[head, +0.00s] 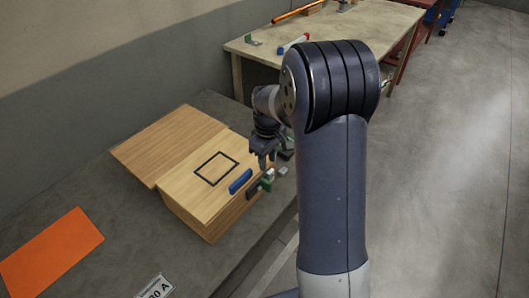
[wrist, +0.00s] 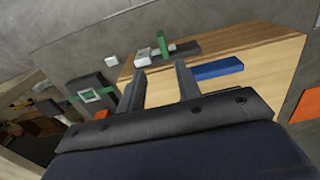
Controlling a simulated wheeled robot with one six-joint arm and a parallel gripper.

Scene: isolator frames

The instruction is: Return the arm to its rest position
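My arm rises in front of the head camera and bends over toward a wooden box. My gripper (head: 264,160) hangs pointing down over the right edge of the box (head: 204,228). In the wrist view my gripper (wrist: 160,80) has its two fingers apart, with nothing seen between them. Beyond the fingertips are a green piece (wrist: 163,44) and a small white block (wrist: 142,58). A blue bar (wrist: 218,68) lies on the wood beside the right finger; it also shows in the head view (head: 240,181). My arm hides part of the area right of the box.
A black square outline (head: 216,155) marks the box top. An orange sheet (head: 52,252) lies on the grey surface at the left. A wooden table (head: 378,22) with several items stands behind my arm. The floor (head: 455,170) at the right is clear.

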